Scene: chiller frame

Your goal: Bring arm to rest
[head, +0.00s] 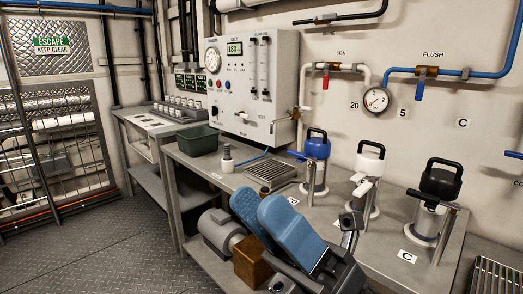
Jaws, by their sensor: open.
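My arm (290,230) is folded low at the bottom middle of the head view, with two rounded blue covers and dark grey links. It overlaps the front edge of the workbench (400,268). I cannot make out any gripper fingers. A small dark grey part (350,222) stands up just right of the blue covers, and I cannot tell whether it belongs to my arm.
The bench carries a green bin (198,140), a metal grate (270,173) and canisters with blue (317,147), white (369,160) and black (440,180) tops. A grey motor (222,232) and brown box (251,262) sit low beside my arm. Floor (90,250) is clear at left.

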